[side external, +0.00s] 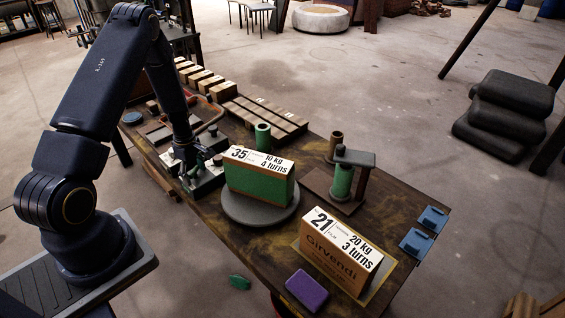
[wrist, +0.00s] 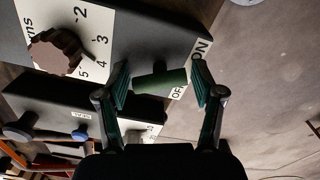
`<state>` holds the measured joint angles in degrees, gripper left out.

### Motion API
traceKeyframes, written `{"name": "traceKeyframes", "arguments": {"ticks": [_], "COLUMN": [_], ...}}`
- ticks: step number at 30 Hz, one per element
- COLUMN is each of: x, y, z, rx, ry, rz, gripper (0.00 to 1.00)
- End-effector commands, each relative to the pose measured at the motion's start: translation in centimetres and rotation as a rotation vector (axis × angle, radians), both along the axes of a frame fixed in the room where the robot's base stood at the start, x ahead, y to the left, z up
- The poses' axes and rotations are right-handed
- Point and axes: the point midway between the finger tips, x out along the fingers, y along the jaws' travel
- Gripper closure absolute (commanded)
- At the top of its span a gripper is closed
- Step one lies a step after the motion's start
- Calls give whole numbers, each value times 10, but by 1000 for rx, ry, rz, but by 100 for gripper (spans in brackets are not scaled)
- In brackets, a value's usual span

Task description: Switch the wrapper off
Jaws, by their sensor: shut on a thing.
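The wrapper's control panel (wrist: 125,30) is a dark box with a white-labelled face, seen close in the wrist view. A green switch handle (wrist: 162,82) sits at its edge between an ON label (wrist: 201,48) and a partly covered OFF label (wrist: 178,93), closer to OFF. My gripper (wrist: 161,84) is shut on the green handle, one finger at each end. A brown turns knob (wrist: 58,52) with numbers around it is at the upper left. In the side view my gripper (side external: 188,155) is down at the control boxes (side external: 207,180); the handle is hidden there.
A box marked 35 (side external: 258,188) stands on the round turntable (side external: 240,212), close right of my gripper. A box marked 21 (side external: 335,255) stands at the near right. A second panel (wrist: 85,108) is below the first.

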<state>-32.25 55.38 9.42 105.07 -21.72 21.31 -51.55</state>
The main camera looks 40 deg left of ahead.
Motion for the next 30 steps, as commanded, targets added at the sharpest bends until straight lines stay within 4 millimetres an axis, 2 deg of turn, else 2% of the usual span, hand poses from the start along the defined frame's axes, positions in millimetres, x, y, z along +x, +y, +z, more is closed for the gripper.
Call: {"name": "traceKeyframes", "arguments": {"ticks": [30], "x": [1], "y": [0], "z": [1], "rx": [0], "ry": [-2], "rz": [-959], "gripper": [67]}}
